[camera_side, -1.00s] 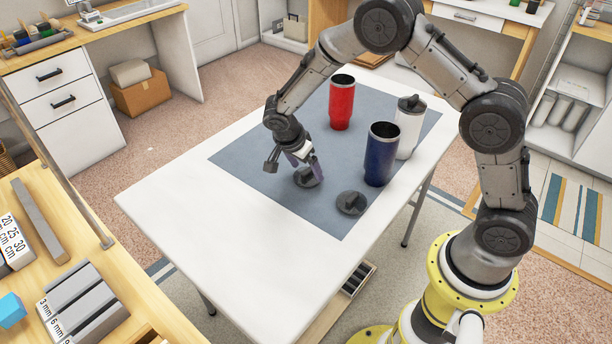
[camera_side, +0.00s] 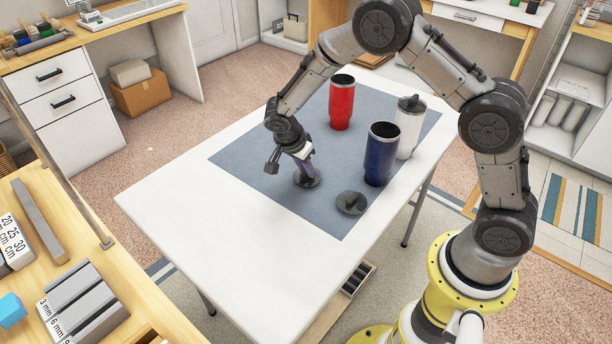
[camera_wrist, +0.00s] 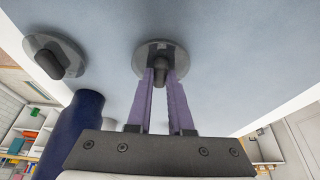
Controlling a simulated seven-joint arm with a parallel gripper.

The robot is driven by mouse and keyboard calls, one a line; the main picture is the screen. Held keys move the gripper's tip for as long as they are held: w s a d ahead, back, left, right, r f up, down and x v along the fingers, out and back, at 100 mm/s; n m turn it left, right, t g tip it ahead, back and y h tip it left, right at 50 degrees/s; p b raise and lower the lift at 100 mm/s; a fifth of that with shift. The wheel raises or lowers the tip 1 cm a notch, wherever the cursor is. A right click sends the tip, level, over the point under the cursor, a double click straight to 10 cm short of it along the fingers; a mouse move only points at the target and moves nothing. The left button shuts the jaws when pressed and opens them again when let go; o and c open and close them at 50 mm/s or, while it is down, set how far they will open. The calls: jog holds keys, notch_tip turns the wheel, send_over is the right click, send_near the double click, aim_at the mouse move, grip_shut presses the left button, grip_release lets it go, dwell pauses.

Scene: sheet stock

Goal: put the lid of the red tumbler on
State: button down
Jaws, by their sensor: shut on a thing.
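The red tumbler (camera_side: 342,103) stands upright and open-topped on the grey-blue mat (camera_side: 240,155), toward the back. My gripper (camera_side: 306,176) is low over the mat, shut on the knob of a dark grey round lid (camera_side: 312,183). In the wrist view the two purple fingers (camera_wrist: 160,80) close on the knob of this lid (camera_wrist: 147,54), which appears flat on the mat. A second, similar lid (camera_side: 351,203) lies on the mat to the right; it also shows in the wrist view (camera_wrist: 55,60). I cannot tell from looks which lid belongs to the red tumbler.
A dark blue tumbler (camera_side: 381,155), open-topped, stands right of the held lid. Behind it stands a white tumbler (camera_side: 408,130) with a lid on. The white table (camera_side: 190,215) is clear at the left and front.

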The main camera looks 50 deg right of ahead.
jog(key=shift+r, duration=0.15)
dwell(0.4)
jog(key=shift+r, duration=1.9)
